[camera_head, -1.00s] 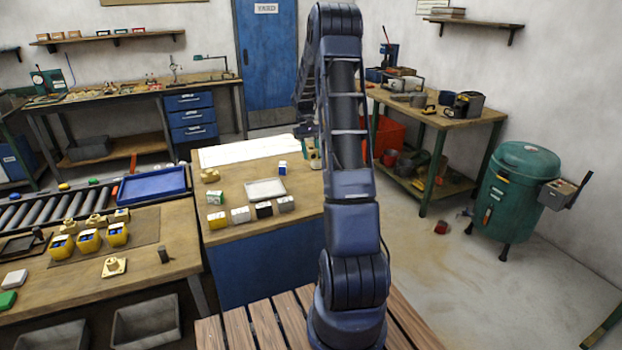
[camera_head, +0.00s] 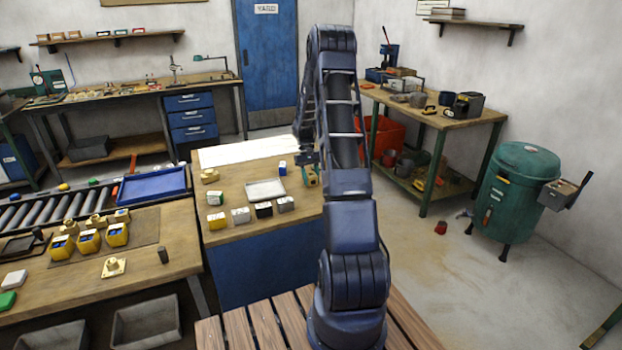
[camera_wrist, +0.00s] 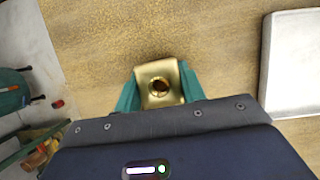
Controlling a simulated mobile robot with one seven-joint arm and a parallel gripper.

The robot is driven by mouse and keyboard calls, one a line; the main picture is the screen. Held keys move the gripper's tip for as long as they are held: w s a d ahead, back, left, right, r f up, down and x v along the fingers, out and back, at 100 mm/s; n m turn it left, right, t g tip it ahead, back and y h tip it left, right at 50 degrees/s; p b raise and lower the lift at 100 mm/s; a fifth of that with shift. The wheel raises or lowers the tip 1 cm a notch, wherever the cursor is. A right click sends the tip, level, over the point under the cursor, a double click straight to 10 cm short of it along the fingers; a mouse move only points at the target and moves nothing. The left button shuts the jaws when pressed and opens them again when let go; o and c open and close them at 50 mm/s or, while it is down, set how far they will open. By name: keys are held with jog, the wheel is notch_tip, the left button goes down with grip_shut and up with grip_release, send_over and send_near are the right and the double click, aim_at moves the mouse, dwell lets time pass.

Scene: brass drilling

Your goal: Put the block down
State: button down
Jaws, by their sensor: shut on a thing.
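The block (camera_wrist: 158,84) is a small brass piece with a round dark hole in its face, seen in the wrist view. My gripper (camera_wrist: 160,90) has teal fingers, one on each side of the block, shut on it. In the head view my gripper (camera_head: 311,176) is over the right side of the wooden bench top (camera_head: 240,185), partly hidden by my arm. The wooden surface shows behind the block in the wrist view. I cannot tell whether the block touches it.
A pale tray (camera_head: 265,190) lies left of my gripper in the head view; it also shows at the right in the wrist view (camera_wrist: 290,108). A blue-and-white item (camera_head: 282,168) stands behind it. Several small blocks (camera_head: 240,215) line the front. A white sheet (camera_head: 250,151) covers the back.

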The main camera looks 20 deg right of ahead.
jog(key=shift+f, duration=0.1)
jog(key=c, duration=0.8)
grip_release()
jog(key=shift+c, duration=0.2)
jog(key=v, duration=1.2)
jog(key=s+a+r+t, duration=0.2)
jog(key=s+a+r, duration=0.35)
jog(key=r, duration=0.45)
jog(key=s+a+r+t, duration=0.2)
jog(key=s+a+r, duration=0.3)
jog(key=s+r, duration=0.6)
jog(key=s+a+t, duration=0.2)
jog(key=s+a, duration=0.1)
jog(key=s, duration=1)
jog(key=s+a+f+t, duration=0.1)
jog(key=s+a+t, duration=0.2)
jog(key=s, duration=1)
jog(key=shift+a, duration=0.3)
